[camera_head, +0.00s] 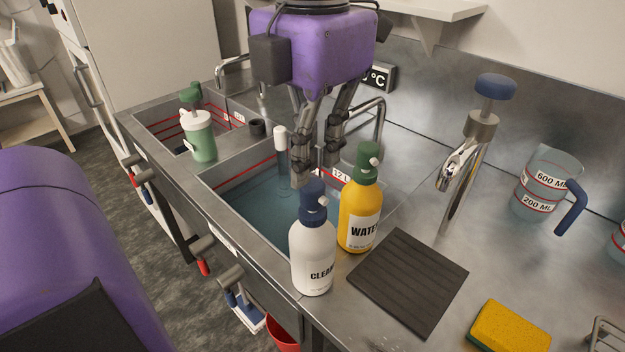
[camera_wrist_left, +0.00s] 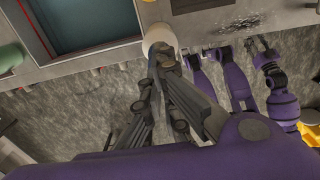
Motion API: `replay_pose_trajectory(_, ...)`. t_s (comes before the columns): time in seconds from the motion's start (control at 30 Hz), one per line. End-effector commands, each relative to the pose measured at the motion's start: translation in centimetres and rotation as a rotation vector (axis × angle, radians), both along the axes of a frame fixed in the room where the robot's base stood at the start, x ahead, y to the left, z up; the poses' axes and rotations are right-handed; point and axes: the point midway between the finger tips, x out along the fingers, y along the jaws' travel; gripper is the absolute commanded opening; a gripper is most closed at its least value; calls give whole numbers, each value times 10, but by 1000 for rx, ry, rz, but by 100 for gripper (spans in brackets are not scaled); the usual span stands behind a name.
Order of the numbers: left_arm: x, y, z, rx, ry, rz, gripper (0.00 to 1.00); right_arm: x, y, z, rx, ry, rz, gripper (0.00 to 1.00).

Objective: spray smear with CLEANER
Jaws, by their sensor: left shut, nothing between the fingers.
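The CLEANER bottle (camera_head: 314,256) is white with a dark blue spray head and stands upright at the bench's front edge, right of the sink. A white rounded shape (camera_wrist_left: 158,36), probably this bottle, shows just beyond my fingertips in the left wrist view. My left gripper (camera_head: 318,178) points down from above, shut and empty, behind and above the bottle's head in the head view. I cannot tell whether it touches the bottle. The smear (camera_wrist_left: 240,23) is a patch of dark specks on the bench, also at the head view's bottom edge (camera_head: 384,344).
A yellow WATER bottle (camera_head: 359,220) with a green head stands close beside the CLEANER. A dark ribbed mat (camera_head: 409,280) and a yellow sponge (camera_head: 509,328) lie to the right. The water-filled sink (camera_head: 246,214) is left. A tap (camera_head: 468,160) and jug (camera_head: 543,188) stand behind.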

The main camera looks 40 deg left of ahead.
Motion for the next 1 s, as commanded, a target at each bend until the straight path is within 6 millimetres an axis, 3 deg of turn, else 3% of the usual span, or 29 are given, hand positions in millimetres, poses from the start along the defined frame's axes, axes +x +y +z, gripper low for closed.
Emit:
replay_pose_trajectory(0.37, 0, 0, 2, 0, -1, 0, 0, 1, 0, 1, 0, -1, 0, 40)
replay_pose_trajectory(1.0, 0, 0, 60, 1, -3, 1, 0, 17, 0, 29, 0, -38, 0, 40)
